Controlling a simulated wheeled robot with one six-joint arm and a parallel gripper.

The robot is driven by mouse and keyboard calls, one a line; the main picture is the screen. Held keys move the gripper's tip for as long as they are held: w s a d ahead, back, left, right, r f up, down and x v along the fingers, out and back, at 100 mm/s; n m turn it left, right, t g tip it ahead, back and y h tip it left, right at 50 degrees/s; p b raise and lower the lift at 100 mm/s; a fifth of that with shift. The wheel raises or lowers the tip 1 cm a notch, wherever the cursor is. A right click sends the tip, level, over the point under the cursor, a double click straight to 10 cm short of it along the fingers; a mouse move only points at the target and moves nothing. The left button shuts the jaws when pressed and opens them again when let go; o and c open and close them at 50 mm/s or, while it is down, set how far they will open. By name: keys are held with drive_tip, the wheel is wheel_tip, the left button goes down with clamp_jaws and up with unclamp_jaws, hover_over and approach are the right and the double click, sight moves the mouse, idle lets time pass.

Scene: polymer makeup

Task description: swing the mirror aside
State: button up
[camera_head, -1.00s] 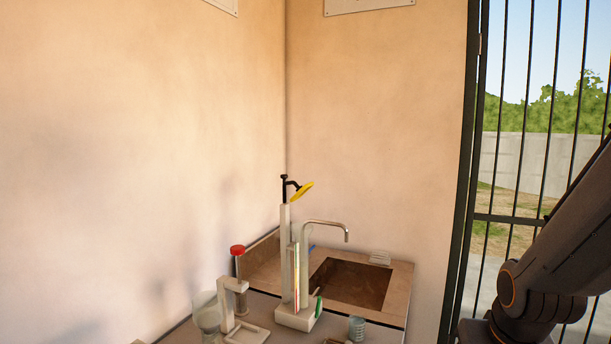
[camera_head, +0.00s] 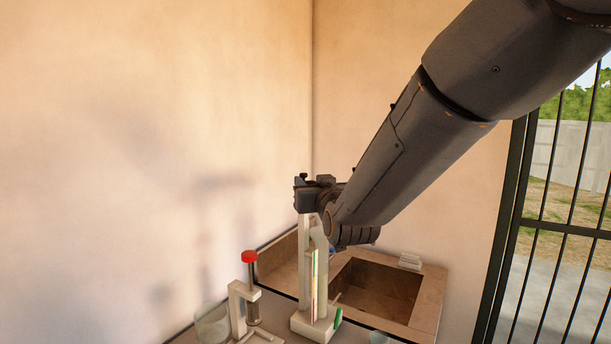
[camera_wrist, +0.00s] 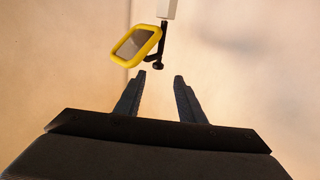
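A yellow-framed mirror (camera_wrist: 136,45) hangs on a thin black arm (camera_wrist: 162,45) in the wrist view. The arm has a dark knob at its end, and a pale post (camera_wrist: 169,8) shows at the top. My gripper (camera_wrist: 160,76) is open and empty, with the knob just beyond and between its fingertips. In the head view my gripper (camera_head: 310,190) is at the top of the pale stand (camera_head: 304,260). My gripper and arm hide the mirror there.
A red-topped cylinder (camera_head: 250,257) on a white stand and a clear glass vessel (camera_head: 212,325) stand left of the mirror stand. A sink (camera_head: 378,288) is to the right. Walls close off the back and left; a barred gate (camera_head: 560,230) is at the right.

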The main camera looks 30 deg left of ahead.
sight(305, 175)
drive_tip(key=p+x, duration=0.2)
drive_tip(key=x, duration=0.2)
drive_tip(key=shift+w, duration=0.45)
drive_tip(key=shift+x, duration=0.85)
drive_tip(key=shift+s, duration=0.1)
clamp_jaws()
